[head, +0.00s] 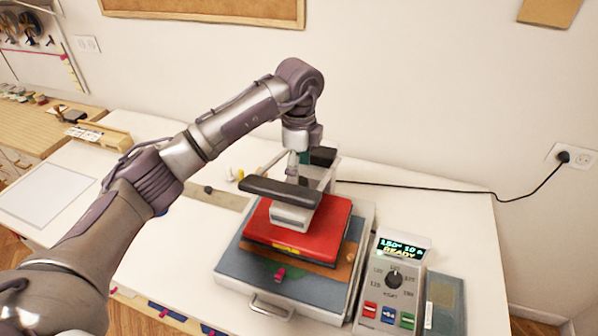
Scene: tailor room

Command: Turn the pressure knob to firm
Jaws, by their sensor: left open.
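A heat press with a red upper plate (330,220) stands on the white table. A dark bar-shaped handle (268,188) runs across its top, above a pale block (292,216). My left gripper (293,168) points down over the top of the press, just behind the handle. It is open; its fingertips are small and partly hidden, so I cannot tell whether they touch anything. No pressure knob shows clearly there. A control box (362,300) to the right has a round dark knob (394,279) with a pale pointer; its labels are too small to read surely. My right gripper is out of view.
The box's display (400,248) reads READY, and coloured buttons line its front. A grey-blue pad (446,300) lies to its right. A black cord (440,188) runs to the wall socket. The table's left part (165,255) is mostly clear.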

